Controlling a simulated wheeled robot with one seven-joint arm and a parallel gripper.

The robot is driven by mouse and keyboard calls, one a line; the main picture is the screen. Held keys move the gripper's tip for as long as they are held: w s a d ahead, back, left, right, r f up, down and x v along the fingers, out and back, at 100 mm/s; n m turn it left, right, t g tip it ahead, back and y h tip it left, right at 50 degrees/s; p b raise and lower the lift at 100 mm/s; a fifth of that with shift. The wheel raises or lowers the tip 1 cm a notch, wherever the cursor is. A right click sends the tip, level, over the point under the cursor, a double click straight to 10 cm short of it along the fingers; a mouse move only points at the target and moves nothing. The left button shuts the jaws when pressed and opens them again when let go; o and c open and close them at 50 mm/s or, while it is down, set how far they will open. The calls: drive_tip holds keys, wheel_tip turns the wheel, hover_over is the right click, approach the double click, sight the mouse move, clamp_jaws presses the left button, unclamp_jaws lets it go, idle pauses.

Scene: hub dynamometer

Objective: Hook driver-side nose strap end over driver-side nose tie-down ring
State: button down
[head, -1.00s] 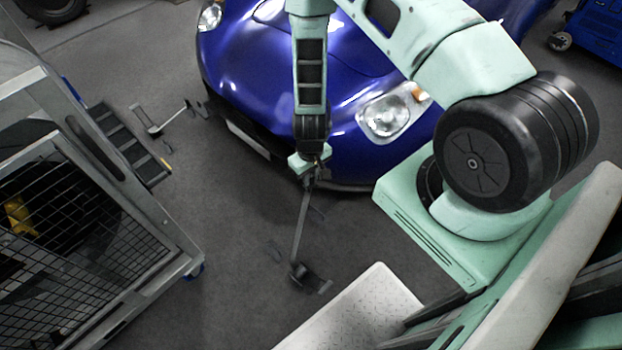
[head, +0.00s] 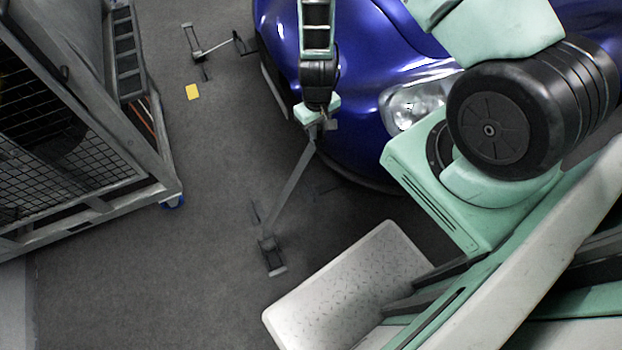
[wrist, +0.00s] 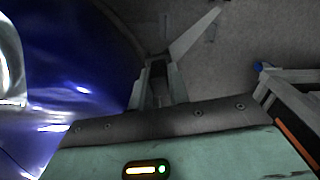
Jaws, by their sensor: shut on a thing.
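My gripper (head: 316,122) hangs just in front of the blue car's nose (head: 350,145), shut on the end of a grey strap (head: 290,186). The strap runs down, slanting left, to a dark floor anchor (head: 271,256). In the wrist view the gripper's fingers (wrist: 158,82) are close together, and the strap (wrist: 194,34) runs off to the upper right from them. The blue bodywork (wrist: 80,70) is beside the fingers on the left. The strap's hooked end is too small and dark to make out. I cannot make out the driver-side tie-down ring in either view.
A second strap (head: 218,45) lies by another floor anchor (head: 193,42) at the car's far side. A wheeled metal cage (head: 150,170) stands left. A light tread plate (head: 350,290) is at the bottom. Floor between cage and anchor is clear.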

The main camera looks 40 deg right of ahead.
wheel_tip(320, 180, down, 26)
drive_tip(key=w+m+b, duration=0.2)
drive_tip(key=b, duration=3.5)
drive_tip(key=shift+w+a+f+b, duration=0.15)
drive_tip(key=shift+w+a+b, duration=0.05)
drive_tip(key=shift+a+b, duration=0.25)
wheel_tip(320, 180, down, 5)
drive_tip(key=b, duration=0.5)
drive_tip(key=shift+f, duration=0.2)
drive_tip(key=shift+f, duration=0.15)
drive_tip(key=shift+f+b, duration=1.4)
drive_tip(key=shift+f, duration=0.15)
drive_tip(key=c, duration=1.3)
unclamp_jaws()
drive_tip(key=shift+o, duration=0.2)
wheel_tip(320, 180, up, 18)
drive_tip(key=p, duration=1.2)
drive_tip(key=shift+f, duration=0.2)
